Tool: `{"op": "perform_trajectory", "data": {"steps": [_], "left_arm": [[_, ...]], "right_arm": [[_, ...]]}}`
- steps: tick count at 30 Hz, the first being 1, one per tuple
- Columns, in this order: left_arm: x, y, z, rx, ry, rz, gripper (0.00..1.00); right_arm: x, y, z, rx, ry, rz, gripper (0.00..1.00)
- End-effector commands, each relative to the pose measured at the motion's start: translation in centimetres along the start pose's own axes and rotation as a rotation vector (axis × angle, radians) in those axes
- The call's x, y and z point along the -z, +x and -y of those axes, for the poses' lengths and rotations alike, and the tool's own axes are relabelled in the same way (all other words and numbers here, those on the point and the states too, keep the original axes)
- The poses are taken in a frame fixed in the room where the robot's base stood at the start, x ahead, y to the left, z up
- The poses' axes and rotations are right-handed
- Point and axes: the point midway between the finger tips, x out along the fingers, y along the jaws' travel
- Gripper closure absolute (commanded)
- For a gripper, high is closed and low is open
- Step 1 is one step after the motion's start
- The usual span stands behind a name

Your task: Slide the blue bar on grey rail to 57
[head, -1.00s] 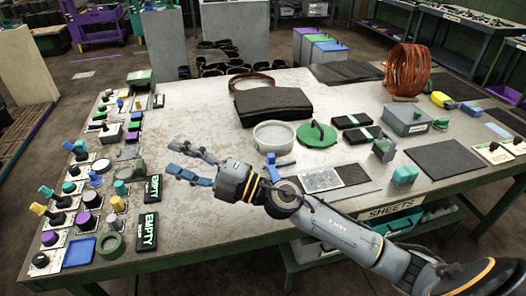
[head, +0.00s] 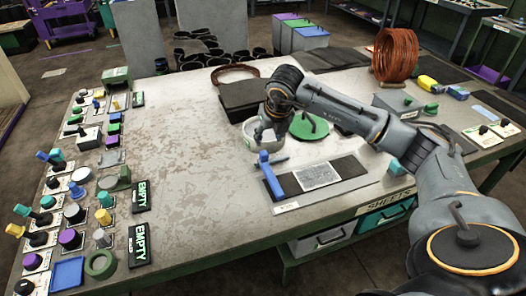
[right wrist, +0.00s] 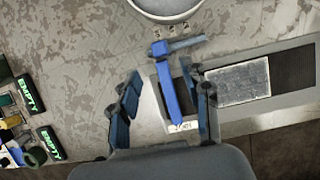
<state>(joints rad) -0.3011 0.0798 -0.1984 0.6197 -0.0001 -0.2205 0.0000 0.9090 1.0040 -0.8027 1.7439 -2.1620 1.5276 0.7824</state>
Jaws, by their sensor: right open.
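The blue bar (head: 272,178) lies across the left end of the grey rail (head: 340,187), a flat grey plate with a dark strip and a pale speckled panel. My right gripper (head: 270,133) points down, just beyond the bar's far end in the head view. In the right wrist view the gripper (right wrist: 168,108) is open, and the blue bar (right wrist: 170,88) shows between its two fingers with no clear contact. A white label (right wrist: 183,127) sits at the bar's near end; its text is too small to read. My left gripper is not in view.
A round white-rimmed dish (head: 250,138) and a green disc (head: 308,126) stand close behind the rail, partly hidden by my right arm. Knobs, blocks and "EMPTY" signs (head: 142,243) line the left side. The table's middle left is clear.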

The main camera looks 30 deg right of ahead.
Motion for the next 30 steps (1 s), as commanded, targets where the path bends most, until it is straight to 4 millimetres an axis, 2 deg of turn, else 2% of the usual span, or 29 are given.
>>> {"op": "perform_trajectory", "data": {"steps": [9, 15, 21, 28, 29, 30], "left_arm": [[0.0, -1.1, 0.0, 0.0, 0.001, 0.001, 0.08], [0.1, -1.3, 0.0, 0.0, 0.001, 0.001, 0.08], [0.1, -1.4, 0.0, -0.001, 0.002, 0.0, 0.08], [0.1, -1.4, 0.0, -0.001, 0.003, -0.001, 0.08], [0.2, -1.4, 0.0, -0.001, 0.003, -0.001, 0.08], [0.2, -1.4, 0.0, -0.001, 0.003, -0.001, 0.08]], "right_arm": [[0.1, 6.8, -0.2, -0.003, 0.0, -0.005, 0.53], [0.0, 9.6, -0.2, -0.004, -0.001, -0.003, 0.53], [0.1, 10.7, -0.2, -0.004, -0.001, -0.002, 0.53], [0.1, 10.7, -0.2, -0.004, -0.002, -0.001, 0.53], [0.1, 10.7, -0.2, -0.004, -0.002, -0.001, 0.57], [0.1, 10.7, -0.2, -0.004, -0.002, -0.001, 0.65]]}}
